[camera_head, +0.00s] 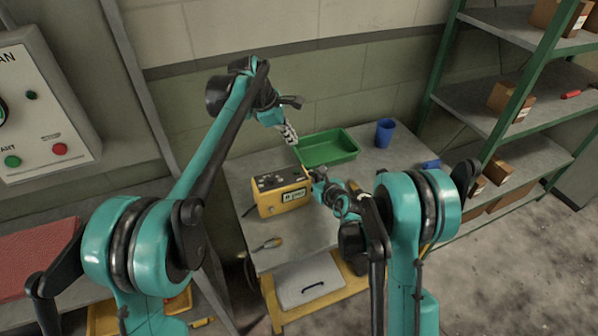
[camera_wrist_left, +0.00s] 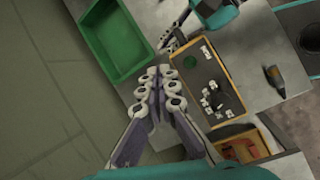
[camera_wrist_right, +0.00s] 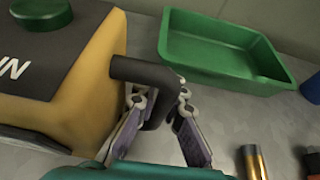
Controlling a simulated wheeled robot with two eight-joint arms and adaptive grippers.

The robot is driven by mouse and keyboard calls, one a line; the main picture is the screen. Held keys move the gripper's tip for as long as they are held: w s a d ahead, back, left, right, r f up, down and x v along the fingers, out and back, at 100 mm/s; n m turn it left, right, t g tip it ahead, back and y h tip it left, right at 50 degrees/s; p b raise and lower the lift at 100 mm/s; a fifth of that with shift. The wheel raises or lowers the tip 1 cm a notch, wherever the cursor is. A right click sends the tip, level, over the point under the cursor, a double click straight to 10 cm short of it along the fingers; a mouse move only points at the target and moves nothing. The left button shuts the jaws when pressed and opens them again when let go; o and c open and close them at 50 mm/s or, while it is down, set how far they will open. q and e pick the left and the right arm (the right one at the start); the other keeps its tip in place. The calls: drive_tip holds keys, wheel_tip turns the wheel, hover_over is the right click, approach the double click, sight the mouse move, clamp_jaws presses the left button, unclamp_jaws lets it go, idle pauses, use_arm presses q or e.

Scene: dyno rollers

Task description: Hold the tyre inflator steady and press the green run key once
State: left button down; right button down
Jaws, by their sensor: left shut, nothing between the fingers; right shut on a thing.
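The tyre inflator (camera_head: 283,197) is a yellow box with a dark top, standing on the grey workbench. Its round green run key (camera_wrist_left: 189,62) shows on the top in the left wrist view, and also in the right wrist view (camera_wrist_right: 40,13). My right gripper (camera_wrist_right: 160,96) is shut on the inflator's black side handle (camera_wrist_right: 148,74). In the head view my right gripper (camera_head: 318,174) is at the inflator's right end. My left gripper (camera_head: 291,138) is shut and empty, raised above and behind the inflator. In the left wrist view its fingertips (camera_wrist_left: 161,72) appear left of the inflator, apart from the key.
A green tray (camera_head: 328,147) stands behind the inflator, with a blue cup (camera_head: 385,132) to its right. A screwdriver (camera_head: 267,244) lies at the bench's front left. A brass cylinder (camera_wrist_right: 255,162) is near my right gripper. A green-framed shelf (camera_head: 500,75) holds boxes at the right.

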sight(295, 173)
use_arm(q)
drive_tip(key=shift+s+d+r+n+t+h, duration=0.2)
drive_tip(key=shift+s+n+t, duration=0.3)
drive_tip(key=shift+t, duration=0.35)
drive_tip(key=shift+s+d+r+n+t+h, duration=0.15)
drive_tip(key=shift+s+r+n+t, duration=0.15)
drive_tip(key=shift+s+n+t, duration=0.35)
drive_tip(key=shift+s+d+r+n+t+h, duration=0.15)
drive_tip(key=shift+s+r+n+t, duration=0.15)
drive_tip(key=shift+t, duration=0.7)
drive_tip(key=shift+f, duration=0.1)
drive_tip(key=shift+f, duration=4.4)
drive_tip(key=shift+f, duration=0.15)
drive_tip(key=shift+s+f, duration=0.1)
drive_tip(key=shift+f, duration=0.1)
drive_tip(key=shift+f, duration=0.4)
drive_tip(key=shift+r, duration=0.8)
